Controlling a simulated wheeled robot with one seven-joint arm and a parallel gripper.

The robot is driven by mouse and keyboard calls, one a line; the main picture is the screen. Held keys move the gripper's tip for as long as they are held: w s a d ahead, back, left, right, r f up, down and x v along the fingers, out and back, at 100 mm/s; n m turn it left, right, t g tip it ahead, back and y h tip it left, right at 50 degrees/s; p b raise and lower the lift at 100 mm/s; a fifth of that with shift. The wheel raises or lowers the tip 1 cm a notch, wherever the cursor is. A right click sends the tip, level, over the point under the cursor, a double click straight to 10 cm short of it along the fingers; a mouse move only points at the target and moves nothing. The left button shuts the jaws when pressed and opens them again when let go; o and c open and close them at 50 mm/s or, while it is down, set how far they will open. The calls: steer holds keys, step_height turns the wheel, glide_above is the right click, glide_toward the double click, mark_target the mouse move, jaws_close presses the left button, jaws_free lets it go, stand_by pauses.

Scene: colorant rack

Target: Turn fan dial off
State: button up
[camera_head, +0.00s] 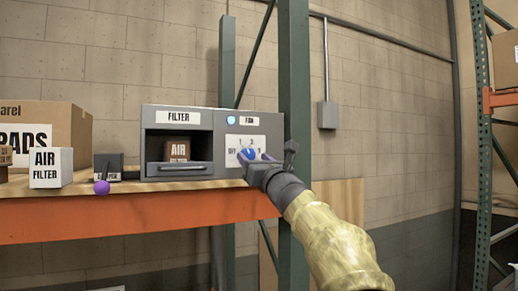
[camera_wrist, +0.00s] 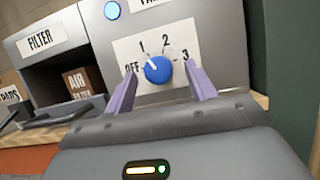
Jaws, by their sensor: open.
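The fan dial (camera_wrist: 158,69) is a round blue knob on a white plate (camera_wrist: 126,48) marked OFF, 1, 2 and 3. Its white pointer mark sits at the upper left of the knob, roughly toward 1. The plate is on the right half of a grey box (camera_head: 222,125) labelled FILTER and FAN. My gripper (camera_wrist: 163,88) is open, with its two purple fingers on either side of the dial. In the head view my gripper (camera_head: 257,158) is in front of the plate and partly covers the dial (camera_head: 249,154). I cannot tell whether the fingers touch the knob.
A round blue light (camera_wrist: 112,10) is above the plate. The filter bay (camera_head: 165,149) at left is open with a small brown box (camera_head: 177,150) inside. A purple ball knob (camera_head: 101,187), a white AIR FILTER box (camera_head: 50,167) and a large carton (camera_head: 62,122) are further left on the shelf. A green post (camera_head: 293,80) stands behind.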

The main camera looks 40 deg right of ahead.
steer(key=shift+w+r, duration=0.2)
steer(key=shift+w, duration=0.7)
steer(key=shift+s, duration=0.15)
